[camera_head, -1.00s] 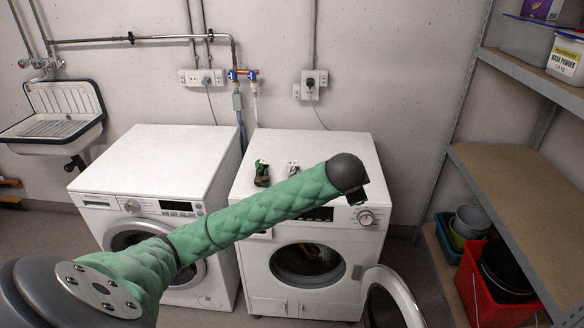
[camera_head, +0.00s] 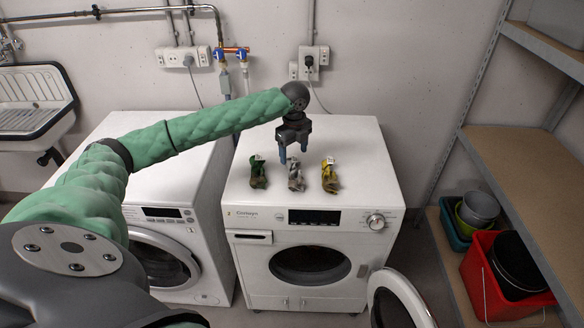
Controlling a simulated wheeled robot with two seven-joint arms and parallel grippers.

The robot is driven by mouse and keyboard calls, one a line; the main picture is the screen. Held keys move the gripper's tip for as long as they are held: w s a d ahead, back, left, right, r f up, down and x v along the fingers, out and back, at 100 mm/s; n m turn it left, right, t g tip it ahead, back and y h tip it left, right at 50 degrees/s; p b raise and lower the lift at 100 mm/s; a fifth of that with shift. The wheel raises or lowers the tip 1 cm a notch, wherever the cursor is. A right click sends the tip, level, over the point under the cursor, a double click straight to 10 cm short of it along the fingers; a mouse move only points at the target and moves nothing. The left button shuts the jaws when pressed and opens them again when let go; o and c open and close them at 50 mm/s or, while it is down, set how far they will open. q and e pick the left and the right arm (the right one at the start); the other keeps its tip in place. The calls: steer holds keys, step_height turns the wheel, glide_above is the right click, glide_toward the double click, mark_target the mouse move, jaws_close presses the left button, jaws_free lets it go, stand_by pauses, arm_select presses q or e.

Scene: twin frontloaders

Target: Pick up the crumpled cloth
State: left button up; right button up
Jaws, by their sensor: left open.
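Three small crumpled items stand in a row on top of the right-hand washing machine (camera_head: 350,205): a green one (camera_head: 258,172), a grey-white one (camera_head: 296,177) and a yellow one (camera_head: 330,177). Each looks like bunched cloth or a crumpled packet; I cannot tell which. My left gripper (camera_head: 293,153) points down over the machine's top, just behind the grey-white item and between it and the green one in the picture. Its two blue-grey fingers are apart, with nothing seen between them. My right gripper is out of view.
The right machine's round door (camera_head: 398,300) hangs open at front right. Another white washing machine (camera_head: 175,180) stands to the left, partly behind my arm. A shelf rack (camera_head: 525,180) with buckets (camera_head: 490,265) below is on the right. Pipes and sockets line the back wall.

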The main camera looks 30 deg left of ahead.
mark_target(293, 170)
arm_select(q)
steer(key=shift+s+d+m, duration=0.25)
steer(key=shift+m, duration=0.55)
steer(key=shift+s+d+r+m, duration=0.2)
steer(key=shift+s+r+m, duration=0.15)
steer(key=shift+m, duration=0.55)
steer(key=shift+w+f, duration=0.1)
steer(key=shift+w+a+f, duration=0.1)
steer(key=shift+f, duration=0.2)
steer(key=shift+a+f+p, duration=0.1)
steer(key=shift+f+p, duration=0.3)
steer(key=shift+f, duration=0.75)
step_height(293, 170, down, 4)
steer(key=p, duration=0.2)
steer(key=shift+p, duration=0.3)
steer(key=shift+a+f, duration=0.1)
steer(key=shift+f, duration=0.45)
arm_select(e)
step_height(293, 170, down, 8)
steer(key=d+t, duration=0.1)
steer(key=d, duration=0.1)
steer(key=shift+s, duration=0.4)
arm_select(q)
steer(key=shift+c, duration=0.2)
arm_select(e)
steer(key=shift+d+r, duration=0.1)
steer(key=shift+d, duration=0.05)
